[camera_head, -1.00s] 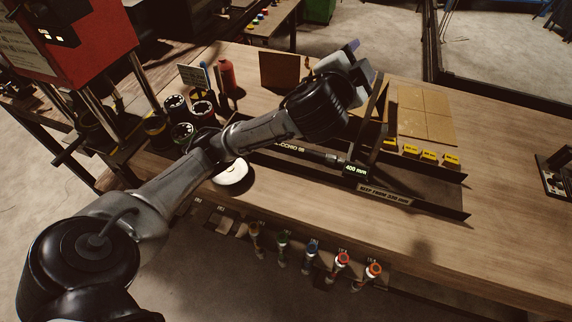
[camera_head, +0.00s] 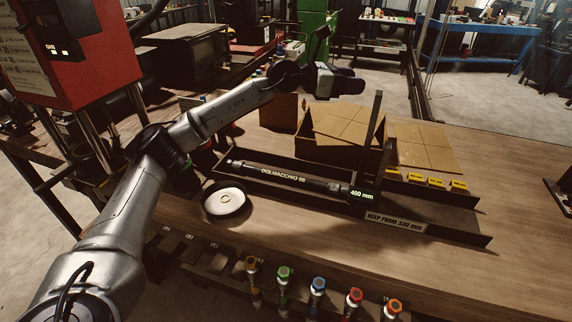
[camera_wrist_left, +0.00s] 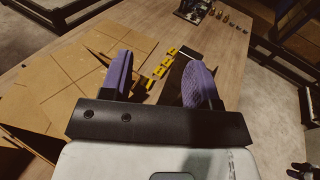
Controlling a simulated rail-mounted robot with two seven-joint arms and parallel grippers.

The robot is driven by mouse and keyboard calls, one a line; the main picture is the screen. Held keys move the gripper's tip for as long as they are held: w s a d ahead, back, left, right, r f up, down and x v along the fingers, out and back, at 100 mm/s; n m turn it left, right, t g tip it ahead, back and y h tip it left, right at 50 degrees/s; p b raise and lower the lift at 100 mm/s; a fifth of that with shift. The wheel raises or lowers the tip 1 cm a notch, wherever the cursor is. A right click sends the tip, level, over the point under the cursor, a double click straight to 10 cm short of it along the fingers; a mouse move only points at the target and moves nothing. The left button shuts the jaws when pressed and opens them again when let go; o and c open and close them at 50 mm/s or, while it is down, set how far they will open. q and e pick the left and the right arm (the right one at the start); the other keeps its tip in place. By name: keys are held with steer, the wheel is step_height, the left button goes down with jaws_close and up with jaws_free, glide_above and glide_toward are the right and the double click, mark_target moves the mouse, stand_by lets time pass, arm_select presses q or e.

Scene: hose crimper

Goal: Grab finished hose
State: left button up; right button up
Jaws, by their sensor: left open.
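The hose (camera_head: 280,174) is black with pale lettering and metal-looking ends. It lies along the black measuring trough (camera_head: 430,223), its right end at the upright stop by the lit "400 mm" display (camera_head: 364,195). My left gripper (camera_head: 346,84) is raised above and beyond the trough, apart from the hose. In the left wrist view, its two purple fingers (camera_wrist_left: 160,78) stand apart with nothing between them. The hose does not show in the wrist view. My right gripper does not show.
An open cardboard box (camera_head: 335,152) stands behind the trough, beside yellow labelled blocks (camera_head: 437,183). A round white-topped dish (camera_head: 225,200) sits at the trough's left end. The red machine (camera_head: 85,50) is at left. Coloured-cap fittings (camera_head: 318,285) line the front edge. The table's right side is mostly clear.

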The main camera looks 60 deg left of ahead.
arm_select(q)
step_height(320, 180, down, 7)
steer(key=s+a+m+g+y, duration=0.1)
steer(key=a+m+g+y, duration=0.1)
steer(key=a+g, duration=0.15)
steer(key=m+g+y, duration=0.4)
steer(key=g, duration=0.8)
glide_above(282, 174)
step_height(282, 174, down, 9)
step_height(282, 174, down, 8)
steer(key=b, duration=0.2)
steer(key=shift+a+b, duration=0.15)
steer(key=shift+b, duration=0.2)
steer(key=shift+f+b, duration=1.15)
steer(key=shift+f, duration=1.45)
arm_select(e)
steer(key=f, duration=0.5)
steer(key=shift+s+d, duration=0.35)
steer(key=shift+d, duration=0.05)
arm_select(q)
steer(key=shift+c, duration=0.4)
steer(key=c, duration=0.3)
jaws_close()
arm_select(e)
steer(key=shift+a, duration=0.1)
